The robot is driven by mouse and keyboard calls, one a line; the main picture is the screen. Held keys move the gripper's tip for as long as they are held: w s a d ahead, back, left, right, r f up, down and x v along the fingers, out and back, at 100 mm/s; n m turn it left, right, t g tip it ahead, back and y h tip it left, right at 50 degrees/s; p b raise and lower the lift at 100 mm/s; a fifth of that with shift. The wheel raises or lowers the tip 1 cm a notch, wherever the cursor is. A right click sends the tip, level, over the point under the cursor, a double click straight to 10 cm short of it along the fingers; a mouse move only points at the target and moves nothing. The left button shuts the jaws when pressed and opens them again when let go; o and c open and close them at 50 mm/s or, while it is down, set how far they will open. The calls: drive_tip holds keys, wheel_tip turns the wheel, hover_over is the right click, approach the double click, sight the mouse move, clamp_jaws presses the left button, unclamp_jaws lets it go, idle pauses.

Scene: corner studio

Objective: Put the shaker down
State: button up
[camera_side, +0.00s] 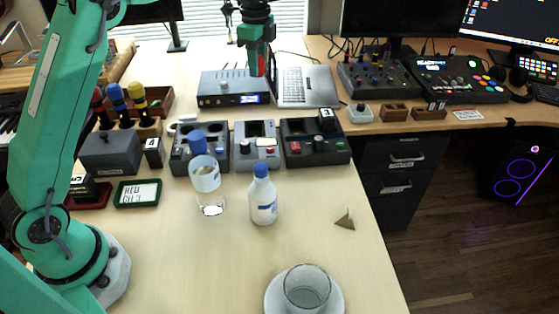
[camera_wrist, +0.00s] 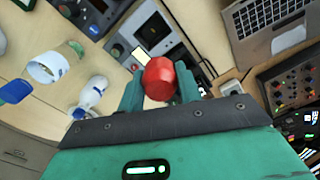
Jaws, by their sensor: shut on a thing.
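A red, rounded shaker (camera_wrist: 159,78) is between the two teal fingers of my gripper (camera_wrist: 160,90) in the wrist view. The fingers are shut on it, one on each side. In the side view my gripper (camera_side: 258,52) hangs at the top middle, in front of the window blind. The red of the shaker (camera_side: 268,64) shows there at the fingertips, small and partly covered by the fingers. It is held in the air, apart from the table, with the grey audio box and laptop behind it in the picture.
A glass (camera_side: 306,289) stands on a saucer (camera_side: 273,297) at the front. A small pyramid (camera_side: 345,219) lies right. Bare table surrounds these.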

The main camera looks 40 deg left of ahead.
wheel_tip(320, 180, down, 10)
drive_tip(key=w+a+f, duration=0.1)
drive_tip(key=a+f, duration=0.1)
drive_tip(key=a, duration=0.1)
drive_tip(key=w+a+f, duration=0.1)
drive_tip(key=a+f, duration=0.1)
drive_tip(key=a, duration=0.2)
drive_tip(key=w+a+f, duration=0.1)
drive_tip(key=a+f, duration=0.2)
drive_tip(key=a, duration=0.1)
drive_tip(key=shift+w, duration=0.4)
drive_tip(key=shift+f, duration=2)
drive_tip(key=o, duration=1)
drive_tip(key=shift+f, duration=0.1)
